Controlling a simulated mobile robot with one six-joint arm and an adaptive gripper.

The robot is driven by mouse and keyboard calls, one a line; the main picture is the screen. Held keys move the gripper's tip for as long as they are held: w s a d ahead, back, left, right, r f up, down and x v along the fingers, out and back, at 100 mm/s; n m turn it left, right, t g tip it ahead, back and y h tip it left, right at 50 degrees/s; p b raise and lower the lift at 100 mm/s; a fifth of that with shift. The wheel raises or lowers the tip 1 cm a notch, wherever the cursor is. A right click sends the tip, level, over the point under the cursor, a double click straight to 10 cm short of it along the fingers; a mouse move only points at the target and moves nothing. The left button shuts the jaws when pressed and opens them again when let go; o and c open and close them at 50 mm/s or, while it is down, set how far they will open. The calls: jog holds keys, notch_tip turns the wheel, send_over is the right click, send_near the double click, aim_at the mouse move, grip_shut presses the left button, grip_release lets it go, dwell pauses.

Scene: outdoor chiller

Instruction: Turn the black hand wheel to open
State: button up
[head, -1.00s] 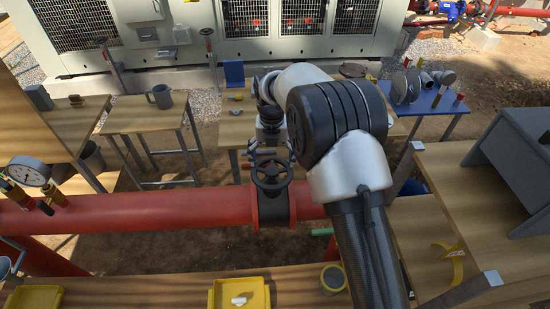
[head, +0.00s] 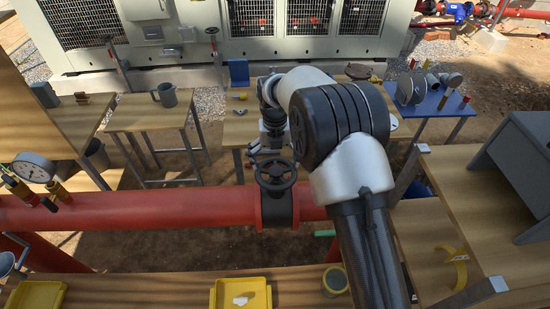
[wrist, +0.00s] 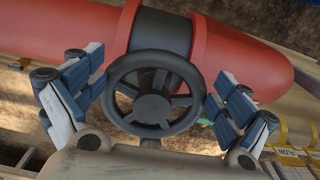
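The black hand wheel (head: 275,174) sits on a dark valve body (head: 277,212) in the red pipe. In the wrist view the wheel (wrist: 154,92) faces my camera, with spokes and a round hub in front of the pipe. My gripper (wrist: 156,95) is open, with one blue-grey padded finger on the left of the rim and one on the right. Gaps show between the pads and the rim, so I see no clear contact. In the head view my gripper (head: 272,143) is just beyond the wheel, partly hidden by the wheel and my arm.
The red pipe (head: 130,212) crosses the view, with a pressure gauge (head: 33,168) at the left. A wooden bench with yellow trays (head: 240,295) lies in front. Wooden tables and a blue table (head: 440,103) stand behind. A grey box (head: 520,170) is at right.

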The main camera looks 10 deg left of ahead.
jog(key=shift+o, duration=0.4)
jog(key=shift+w+r, duration=0.1)
jog(key=shift+r, duration=0.15)
jog(key=shift+r, duration=0.3)
notch_tip(320, 180, up, 11)
jog(key=shift+r, duration=0.15)
jog(key=shift+d, duration=0.1)
